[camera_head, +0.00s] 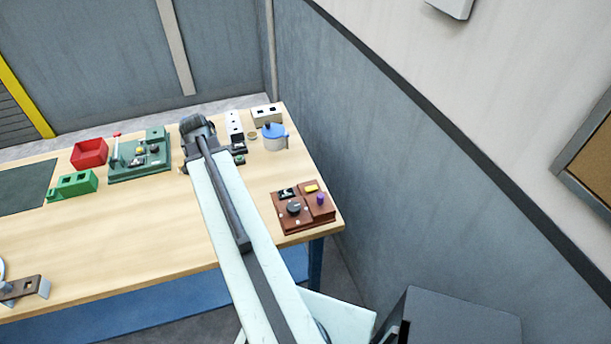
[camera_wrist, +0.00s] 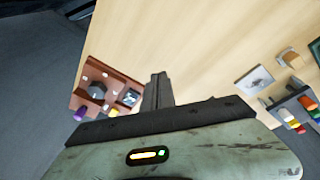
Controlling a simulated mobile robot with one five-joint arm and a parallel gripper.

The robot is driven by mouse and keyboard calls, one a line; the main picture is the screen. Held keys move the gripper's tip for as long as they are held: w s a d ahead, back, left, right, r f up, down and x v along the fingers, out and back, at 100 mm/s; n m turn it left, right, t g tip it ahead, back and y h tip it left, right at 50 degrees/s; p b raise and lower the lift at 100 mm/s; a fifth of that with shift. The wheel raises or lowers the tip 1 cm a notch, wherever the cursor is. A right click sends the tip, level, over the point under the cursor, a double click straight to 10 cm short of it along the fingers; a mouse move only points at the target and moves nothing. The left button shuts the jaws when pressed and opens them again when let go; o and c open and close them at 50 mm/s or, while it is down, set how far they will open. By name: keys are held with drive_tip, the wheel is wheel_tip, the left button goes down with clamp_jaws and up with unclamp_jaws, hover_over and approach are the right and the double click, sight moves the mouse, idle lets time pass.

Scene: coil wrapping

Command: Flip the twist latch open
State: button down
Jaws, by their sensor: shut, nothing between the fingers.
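A brown box (camera_head: 290,222) sits at the right front corner of the wooden table. On its top are a dark rounded knob (camera_head: 294,208), which may be the twist latch, a black-and-white piece (camera_head: 286,193), a yellow piece (camera_head: 311,188) and a purple knob (camera_head: 320,198). In the wrist view the brown box (camera_wrist: 122,79) lies left of the fingers, with the dark knob (camera_wrist: 97,90) facing the camera. My gripper (camera_wrist: 158,88) is shut and empty, above the table and apart from the box. In the head view my arm hides the fingers.
A blue-lidded pot (camera_head: 274,138) and a white block (camera_head: 266,115) stand at the table's back right. A green fixture (camera_head: 125,172), a red bin (camera_head: 89,153) and a green block (camera_head: 75,185) stand farther left. A grey wall (camera_head: 400,190) runs along the right. The table's middle is clear.

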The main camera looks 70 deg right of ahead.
drive_tip(key=s+d+r+m+g+p, duration=0.1)
drive_tip(key=s+d+r+m+p, duration=0.15)
drive_tip(key=s+d+m, duration=0.6)
drive_tip(key=r+m, duration=0.1)
drive_tip(key=r, duration=0.1)
hover_over(310, 188)
drive_tip(key=w+a, duration=0.3)
drive_tip(key=shift+w+d+f+g, duration=0.15)
drive_tip(key=shift+d+f+g, duration=0.05)
drive_tip(key=shift+f+g, duration=0.1)
drive_tip(key=b+x, duration=1.3)
drive_tip(key=shift+w+a+f, duration=0.2)
drive_tip(key=shift+w, duration=0.15)
drive_tip(key=shift+f+b, duration=0.45)
drive_tip(key=shift+b, duration=0.1)
drive_tip(key=shift+r, duration=0.15)
drive_tip(key=shift+s, duration=0.1)
